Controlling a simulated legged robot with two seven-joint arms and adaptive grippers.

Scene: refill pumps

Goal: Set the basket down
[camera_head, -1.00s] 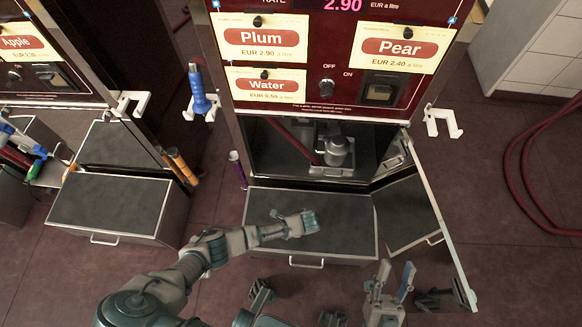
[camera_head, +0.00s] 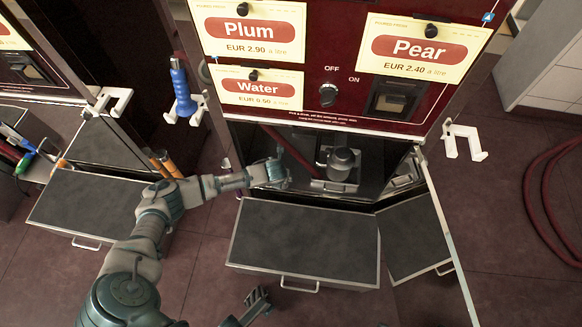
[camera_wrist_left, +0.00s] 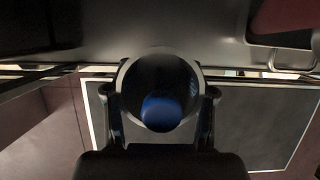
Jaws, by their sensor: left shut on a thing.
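My left gripper (camera_head: 272,176) reaches into the left part of the open bay in the dark red dispenser. In the left wrist view its dark fingers (camera_wrist_left: 160,115) are shut around a round, dark, cup-like thing (camera_wrist_left: 130,75) with a blue patch inside. I take this to be the basket. The head view does not show it clearly. A grey pump unit with a round top (camera_head: 341,160) stands in the bay, right of the gripper and apart from it. A dark jointed part of mine (camera_head: 257,300) shows at the bottom. I cannot tell whether it is my right gripper.
A dark-topped drawer box (camera_head: 305,240) stands below the bay. An open door panel (camera_head: 447,235) stands at its right. A blue-handled tool (camera_head: 182,90) hangs left of the dispenser, and a white bracket (camera_head: 464,142) sticks out at its right. Red hoses (camera_head: 540,185) lie far right.

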